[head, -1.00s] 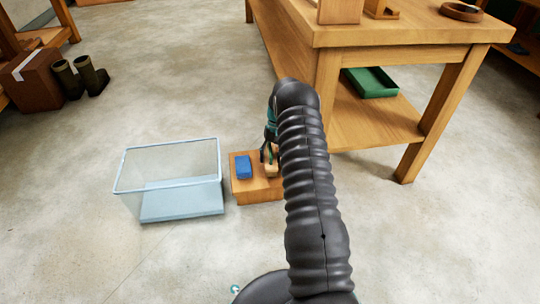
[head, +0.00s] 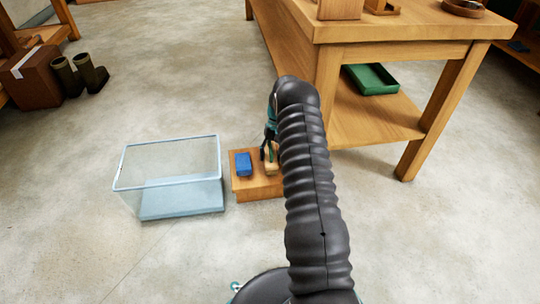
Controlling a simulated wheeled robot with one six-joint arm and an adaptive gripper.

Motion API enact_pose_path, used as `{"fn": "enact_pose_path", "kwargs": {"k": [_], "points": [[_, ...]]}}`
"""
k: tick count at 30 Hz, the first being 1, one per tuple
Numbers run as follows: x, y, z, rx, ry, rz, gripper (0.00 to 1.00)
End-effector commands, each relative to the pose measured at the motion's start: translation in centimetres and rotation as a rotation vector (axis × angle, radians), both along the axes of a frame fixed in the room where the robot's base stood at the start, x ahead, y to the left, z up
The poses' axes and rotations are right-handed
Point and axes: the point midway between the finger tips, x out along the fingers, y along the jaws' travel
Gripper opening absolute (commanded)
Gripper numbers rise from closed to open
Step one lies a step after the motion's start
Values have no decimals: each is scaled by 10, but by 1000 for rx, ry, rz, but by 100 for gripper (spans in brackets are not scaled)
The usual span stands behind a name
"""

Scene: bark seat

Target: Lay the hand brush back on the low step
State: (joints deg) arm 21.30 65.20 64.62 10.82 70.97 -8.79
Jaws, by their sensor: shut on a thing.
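The low step (head: 258,194) is a small wooden block on the floor between the clear bin and the workbench. The hand brush (head: 271,167) has a pale wooden body and is at the step's top, partly hidden by my arm. My gripper (head: 268,153) points down over the step with its dark fingers at the brush, shut on it. I cannot tell whether the brush touches the step's surface. A blue block-shaped thing (head: 243,164) lies on the step to the left of the brush.
A clear bin (head: 140,210) with a blue rim stands just left of the step. The workbench (head: 405,160) stands to the right, with a green tray (head: 371,79) on its lower shelf. The front floor is open.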

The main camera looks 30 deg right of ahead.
Motion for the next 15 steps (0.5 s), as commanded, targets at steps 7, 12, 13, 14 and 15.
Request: {"fn": "enact_pose_path", "kwargs": {"k": [7,12,13,14,15], "points": [[0,0,-2,0,0,0,0],[0,0,-5,0,0,0,0],[0,0,-5,0,0,0,0],[0,0,-6,0,0,0,0],[0,0,-5,0,-1,0,62]]}}
